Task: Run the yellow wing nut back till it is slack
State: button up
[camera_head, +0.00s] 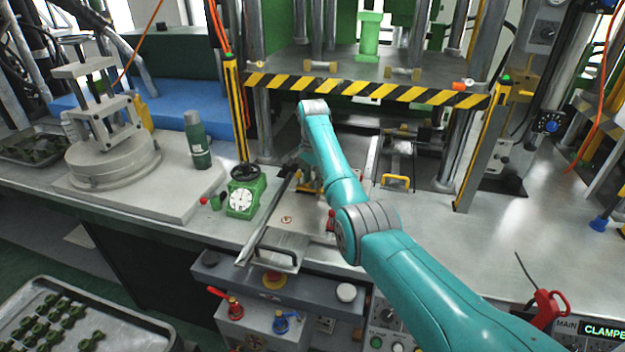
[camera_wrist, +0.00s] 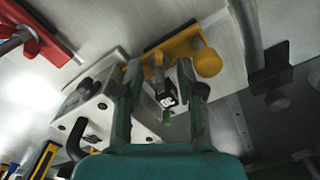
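The yellow wing nut (camera_wrist: 186,46) shows in the wrist view as a yellow bar with a rounded knob at its right end. It lies just past my fingertips, partly behind the right finger. My gripper (camera_wrist: 159,68) is open, its two fingers spread apart. A small dark block with white marks (camera_wrist: 166,100) shows between the fingers; I cannot tell whether either finger touches the yellow part. In the head view my arm hides most of the gripper, and a bit of yellow (camera_head: 308,188) shows beside it.
A red bar with a grey stem (camera_wrist: 34,38) is at upper left in the wrist view. A pale metal block (camera_wrist: 100,108) lies left of the fingers. In the head view, a green dial gauge (camera_head: 241,200) stands left, a yellow handle (camera_head: 397,182) right, and a striped press beam (camera_head: 365,89) above.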

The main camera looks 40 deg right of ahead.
grip_shut()
